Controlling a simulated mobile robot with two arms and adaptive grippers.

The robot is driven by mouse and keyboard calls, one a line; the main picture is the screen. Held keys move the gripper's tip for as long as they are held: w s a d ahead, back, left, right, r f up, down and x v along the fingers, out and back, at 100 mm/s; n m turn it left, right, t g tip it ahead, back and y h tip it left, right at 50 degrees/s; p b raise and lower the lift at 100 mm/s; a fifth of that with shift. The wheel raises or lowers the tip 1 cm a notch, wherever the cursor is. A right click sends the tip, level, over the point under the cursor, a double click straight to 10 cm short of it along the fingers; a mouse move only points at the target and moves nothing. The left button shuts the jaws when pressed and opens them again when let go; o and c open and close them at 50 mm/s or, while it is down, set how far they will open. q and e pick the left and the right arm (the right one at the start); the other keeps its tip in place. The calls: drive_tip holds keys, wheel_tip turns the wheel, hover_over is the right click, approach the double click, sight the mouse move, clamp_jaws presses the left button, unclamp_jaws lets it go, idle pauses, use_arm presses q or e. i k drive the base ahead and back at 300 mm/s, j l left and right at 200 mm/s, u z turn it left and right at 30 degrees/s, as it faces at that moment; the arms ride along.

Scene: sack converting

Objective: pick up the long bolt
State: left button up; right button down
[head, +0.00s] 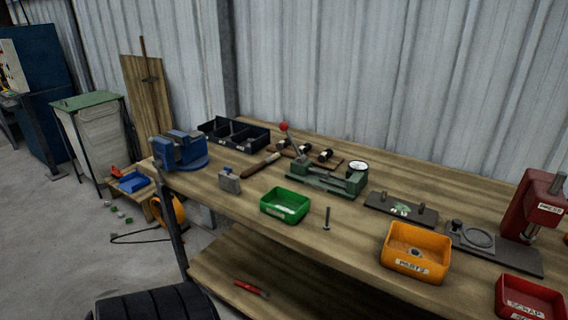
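A long bolt (327,218) stands upright on the wooden workbench (350,242). It is grey, with its wider end down on the wood. It stands between the green bin (286,205) on its left and the orange parts bin (414,253) on its right, apart from both. Neither of my grippers is in the head view, so their positions relative to the bolt cannot be seen.
A blue vise (180,150) sits at the bench's left end. A green fixture with a dial gauge (335,178) stands behind the bolt. A red press (540,205) and a red scrap bin (528,297) are at the right. The bench front near the bolt is clear.

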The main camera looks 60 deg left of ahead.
sight(325, 226)
drive_tip(key=u, duration=1.5)
